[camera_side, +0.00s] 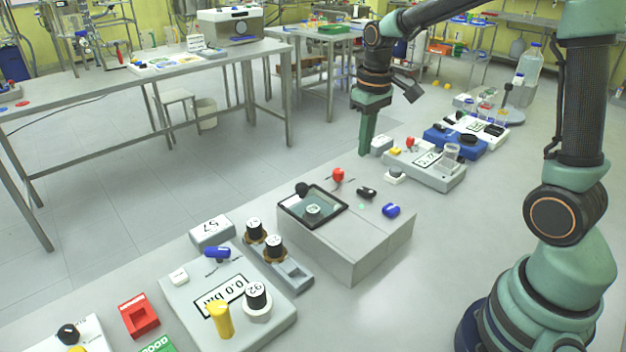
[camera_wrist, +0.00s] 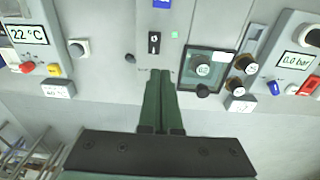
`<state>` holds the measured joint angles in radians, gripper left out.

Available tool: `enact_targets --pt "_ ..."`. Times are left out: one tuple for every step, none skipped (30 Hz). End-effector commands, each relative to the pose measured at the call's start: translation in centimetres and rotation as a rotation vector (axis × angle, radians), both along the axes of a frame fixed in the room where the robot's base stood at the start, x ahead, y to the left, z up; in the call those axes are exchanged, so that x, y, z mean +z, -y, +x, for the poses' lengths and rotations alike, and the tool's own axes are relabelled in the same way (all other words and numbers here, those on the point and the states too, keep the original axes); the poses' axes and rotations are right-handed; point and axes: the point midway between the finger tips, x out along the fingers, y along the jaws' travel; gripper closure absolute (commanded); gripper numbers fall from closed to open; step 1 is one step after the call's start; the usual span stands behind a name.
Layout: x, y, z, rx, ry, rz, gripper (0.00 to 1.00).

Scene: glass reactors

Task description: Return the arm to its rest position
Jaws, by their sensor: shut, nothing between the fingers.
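My gripper (camera_side: 367,135) points down beside the row of devices in the side view, raised over the far side of the bench. Its green fingers are together with nothing between them; they also show in the wrist view (camera_wrist: 159,100). My arm reaches in from the right, its column standing at the right of the side view. The grey box with a dark-framed glass window (camera_side: 313,207) lies nearer the camera than the gripper; the window also shows in the wrist view (camera_wrist: 205,70). The fingertips appear apart from everything in the wrist view.
A panel reading 22 °C (camera_side: 425,166) stands right of the gripper. A panel reading 0.0 bar (camera_side: 223,297), with a yellow handle (camera_side: 219,319), is in front. A red block (camera_side: 139,314) lies left. Bare bench surface lies right of the devices.

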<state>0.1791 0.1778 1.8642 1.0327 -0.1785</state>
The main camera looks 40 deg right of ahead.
Motion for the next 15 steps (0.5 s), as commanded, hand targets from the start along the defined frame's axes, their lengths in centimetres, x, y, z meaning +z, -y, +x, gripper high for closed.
enact_targets --pt "1.2 -0.7 -0.7 0.004 0.034 -0.005 1.0" --pt "1.8 -1.1 -1.1 0.004 0.052 -0.007 1.0" --pt "2.5 -1.6 -1.7 0.003 0.076 -0.009 1.0" --pt "3.0 -1.9 -2.2 0.004 0.094 -0.011 1.0" --pt "3.5 -2.3 -2.6 0.005 0.112 -0.012 1.0" --pt "4.1 -2.7 -3.3 0.004 0.136 -0.013 1.0" --pt "4.4 -3.1 -3.8 0.004 0.153 -0.013 1.0" --pt "4.8 -3.4 -4.3 0.005 0.17 -0.014 1.0" --pt "5.2 -3.8 -5.0 0.004 0.195 -0.014 1.0" --pt "5.5 -4.1 -5.5 0.005 0.213 -0.013 1.0" --pt "5.8 -4.4 -6.0 0.005 0.231 -0.013 1.0" --pt "6.0 -4.8 -6.7 0.005 0.254 -0.011 1.0" --pt "6.2 -5.1 -7.2 0.006 0.271 -0.01 1.0" --pt "6.4 -5.4 -7.6 0.005 0.29 -0.009 1.0" --pt "6.5 -5.7 -8.3 0.005 0.312 -0.006 1.0"
